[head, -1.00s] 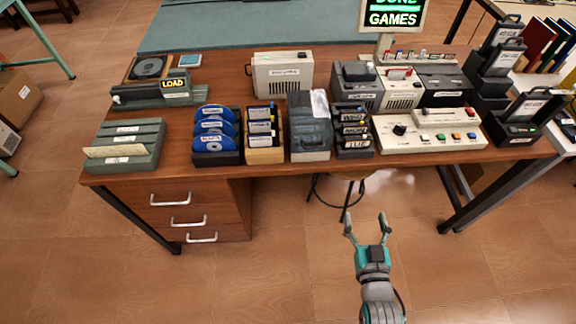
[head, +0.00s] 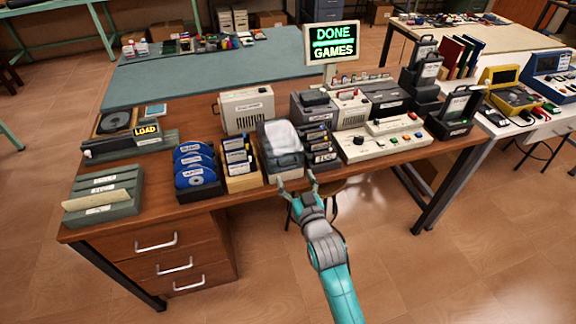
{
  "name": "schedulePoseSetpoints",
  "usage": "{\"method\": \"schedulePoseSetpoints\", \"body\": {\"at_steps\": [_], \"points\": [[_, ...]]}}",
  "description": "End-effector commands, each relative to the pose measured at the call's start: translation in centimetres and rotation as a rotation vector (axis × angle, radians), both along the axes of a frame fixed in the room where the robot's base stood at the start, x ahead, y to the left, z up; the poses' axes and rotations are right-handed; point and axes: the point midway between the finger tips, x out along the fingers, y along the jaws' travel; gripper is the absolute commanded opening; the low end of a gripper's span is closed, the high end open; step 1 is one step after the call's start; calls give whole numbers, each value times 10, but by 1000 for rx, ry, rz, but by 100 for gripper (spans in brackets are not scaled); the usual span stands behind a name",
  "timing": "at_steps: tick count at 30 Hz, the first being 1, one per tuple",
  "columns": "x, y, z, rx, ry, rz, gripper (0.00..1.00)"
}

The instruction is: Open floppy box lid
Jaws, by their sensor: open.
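The floppy box (head: 281,164) is a grey box near the front edge of the wooden desk. Its smoky, glossy lid (head: 281,136) is down over it, with a bright white patch on top. My gripper (head: 297,184) is open and empty at the desk's front edge, just in front of the box. Its left fingertip is close to the box's front face, and its right fingertip is in front of the dark disk rack to the right. I cannot tell whether the left finger touches the box.
A wooden rack of floppies (head: 240,164) stands left of the box, and a dark floppy rack (head: 321,150) close on its right. Blue discs (head: 196,168) stand further left. A control panel (head: 383,140) lies to the right. A beige case (head: 246,110) stands behind. Open floor lies in front.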

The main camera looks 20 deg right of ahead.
Motion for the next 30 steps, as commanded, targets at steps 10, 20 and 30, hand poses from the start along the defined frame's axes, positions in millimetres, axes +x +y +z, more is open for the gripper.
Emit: {"method": "schedulePoseSetpoints", "body": {"at_steps": [10, 20, 30], "points": [[50, 0, 0, 0, 0, 0, 77], [61, 0, 0, 0, 0, 0, 77], [61, 0, 0, 0, 0, -1, 27]]}}
